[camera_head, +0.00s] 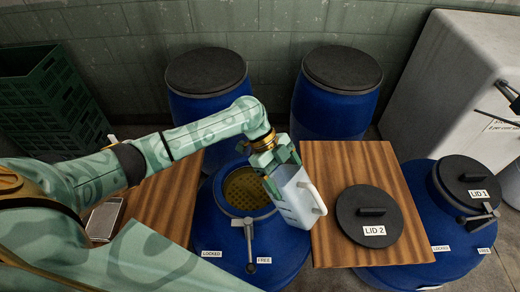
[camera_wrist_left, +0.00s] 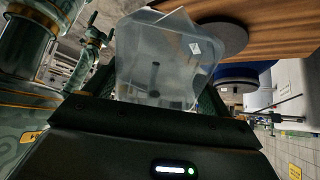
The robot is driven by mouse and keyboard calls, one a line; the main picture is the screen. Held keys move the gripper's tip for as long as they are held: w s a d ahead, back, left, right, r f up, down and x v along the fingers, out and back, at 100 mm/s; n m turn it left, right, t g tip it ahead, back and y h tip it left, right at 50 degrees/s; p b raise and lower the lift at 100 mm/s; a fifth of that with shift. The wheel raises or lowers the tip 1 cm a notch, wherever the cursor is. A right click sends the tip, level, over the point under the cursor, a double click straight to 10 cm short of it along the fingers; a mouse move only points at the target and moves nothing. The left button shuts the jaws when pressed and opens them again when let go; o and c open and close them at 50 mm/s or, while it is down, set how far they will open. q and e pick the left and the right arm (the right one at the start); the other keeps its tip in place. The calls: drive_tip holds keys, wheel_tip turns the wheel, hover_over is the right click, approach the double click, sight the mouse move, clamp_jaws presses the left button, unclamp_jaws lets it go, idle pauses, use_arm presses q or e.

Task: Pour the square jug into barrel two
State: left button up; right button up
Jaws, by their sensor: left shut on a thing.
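The square jug (camera_head: 297,200) is pale and translucent, with its handle at the right. My left gripper (camera_head: 277,165) is shut on it and holds it over the right side of the open barrel two (camera_head: 219,228). The jug looks tilted; I cannot see any stream or how full it is. The blue barrel's round mouth shows a perforated, yellowish strainer (camera_head: 247,190) inside, partly hidden by the jug. In the left wrist view the jug (camera_wrist_left: 158,62) fills the space in front of the gripper. My right gripper is not in view.
Lid 2 (camera_head: 369,215) lies on a wooden board (camera_head: 330,165) to the right. A lever (camera_head: 250,246) stands at the barrel's front rim. Barrel one (camera_head: 415,184) wears lid 1 (camera_head: 468,180). Two closed barrels stand behind, green crates (camera_head: 45,100) at the left.

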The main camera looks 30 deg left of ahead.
use_arm(q)
drive_tip(key=w+a+m+t+y+p, duration=0.1)
drive_tip(key=a+m+t+y+p, duration=0.1)
drive_tip(key=a+m+y+p, duration=0.2)
drive_tip(key=a+y, duration=0.3)
drive_tip(key=a, duration=0.2)
drive_tip(key=shift+w+y+p, duration=0.15)
drive_tip(key=shift+y+p, duration=0.25)
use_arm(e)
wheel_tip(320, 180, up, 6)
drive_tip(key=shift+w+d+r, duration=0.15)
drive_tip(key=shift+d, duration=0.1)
use_arm(q)
drive_tip(key=shift+a, duration=0.1)
